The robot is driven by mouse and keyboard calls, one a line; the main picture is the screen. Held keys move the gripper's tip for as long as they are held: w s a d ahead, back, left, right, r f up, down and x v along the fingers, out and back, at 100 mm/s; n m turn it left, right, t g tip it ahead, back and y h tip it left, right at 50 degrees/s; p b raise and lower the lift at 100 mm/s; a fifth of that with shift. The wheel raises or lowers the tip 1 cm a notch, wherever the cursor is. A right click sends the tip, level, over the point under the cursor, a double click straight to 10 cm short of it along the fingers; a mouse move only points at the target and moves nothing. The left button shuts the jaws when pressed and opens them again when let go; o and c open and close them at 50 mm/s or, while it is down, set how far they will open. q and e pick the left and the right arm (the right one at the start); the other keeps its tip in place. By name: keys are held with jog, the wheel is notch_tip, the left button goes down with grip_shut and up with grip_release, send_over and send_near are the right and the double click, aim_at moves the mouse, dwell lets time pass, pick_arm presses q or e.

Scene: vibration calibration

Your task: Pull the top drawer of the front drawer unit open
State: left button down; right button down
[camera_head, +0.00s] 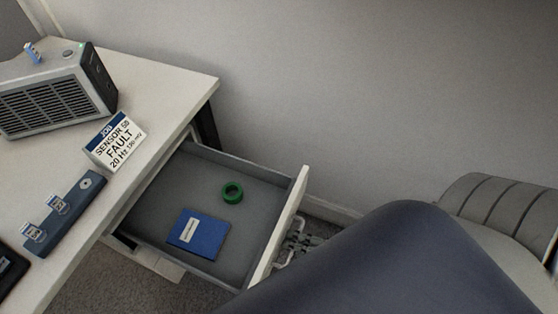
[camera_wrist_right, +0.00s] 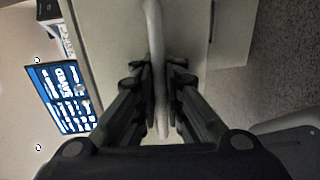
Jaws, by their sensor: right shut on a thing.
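The top drawer (camera_head: 170,185) of the drawer unit is pulled well out from under the white desk, and its grey inside shows. A green ring (camera_head: 232,192) and a blue booklet (camera_head: 198,234) with a white label lie on its floor. The white drawer front (camera_head: 281,225) faces right. My right gripper (camera_head: 298,241) is at the outer side of this front, partly hidden behind my arm. In the right wrist view my right gripper (camera_wrist_right: 162,98) is shut on the pale bar handle (camera_wrist_right: 154,45), one finger on each side. My left gripper is not in view.
On the desk (camera_head: 180,93) stand a grey vented box (camera_head: 50,98), a "SENSOR 5B FAULT" card (camera_head: 114,142) and a dark blue strip (camera_head: 66,212) with small pieces. A grey rounded thing (camera_head: 495,215) is at the right. A blue-and-white sign (camera_wrist_right: 62,98) shows in the wrist view.

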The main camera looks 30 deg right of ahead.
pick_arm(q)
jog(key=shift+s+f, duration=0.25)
pick_arm(e)
jog(key=shift+s+d+r, duration=0.1)
jog(key=shift+s+d, duration=0.2)
jog(key=shift+s, duration=0.1)
jog(key=c, duration=2)
grip_release()
jog(key=v, duration=1.2)
